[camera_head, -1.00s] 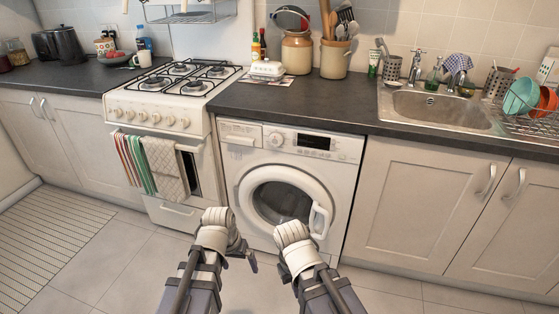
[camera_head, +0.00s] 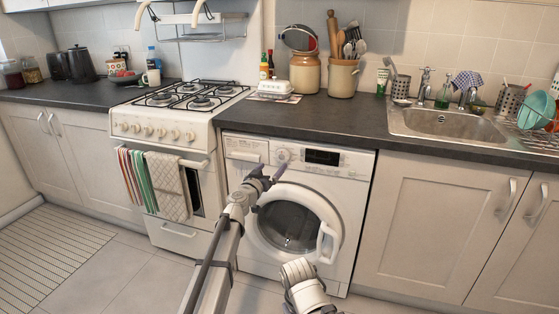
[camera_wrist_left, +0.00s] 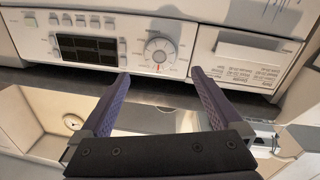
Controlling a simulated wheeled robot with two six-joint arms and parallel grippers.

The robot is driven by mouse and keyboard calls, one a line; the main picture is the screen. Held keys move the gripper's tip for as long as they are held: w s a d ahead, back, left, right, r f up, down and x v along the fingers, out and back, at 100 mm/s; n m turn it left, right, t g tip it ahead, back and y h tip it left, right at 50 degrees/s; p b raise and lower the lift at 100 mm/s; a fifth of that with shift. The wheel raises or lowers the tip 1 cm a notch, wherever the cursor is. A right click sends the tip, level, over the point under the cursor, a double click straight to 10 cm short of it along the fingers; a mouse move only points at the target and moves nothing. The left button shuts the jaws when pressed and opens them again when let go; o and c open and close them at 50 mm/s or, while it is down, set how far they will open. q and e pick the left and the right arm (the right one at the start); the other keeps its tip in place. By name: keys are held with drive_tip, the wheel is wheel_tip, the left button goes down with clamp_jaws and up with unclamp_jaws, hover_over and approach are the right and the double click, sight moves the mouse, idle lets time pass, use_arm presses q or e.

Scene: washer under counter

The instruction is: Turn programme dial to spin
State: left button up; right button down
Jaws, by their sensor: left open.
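The white washing machine (camera_head: 240,205) stands under the counter with its door shut. Its programme dial (camera_head: 283,155) is a round knob between the drawer and the dark display. In the left wrist view the dial (camera_wrist_left: 160,52) appears upside down, with a small red mark at its lower edge. My left gripper (camera_head: 271,173) is just in front of and below the dial. In the wrist view its open, empty fingers (camera_wrist_left: 161,84) point at the panel, with the dial lined up between them and apart from them. My right wrist shows low in the head view; its fingers are hidden.
The dark display (camera_head: 322,157) and detergent drawer (camera_head: 245,149) flank the dial. The washer door handle (camera_head: 326,242) juts out below. The counter edge overhangs the panel. The cooker (camera_head: 160,130) with hanging towels stands at the left.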

sight(281, 157)
use_arm(q)
drive_tip(key=shift+x, duration=3.95)
drive_tip(key=c, duration=1.4)
drive_tip(key=shift+o, duration=0.2)
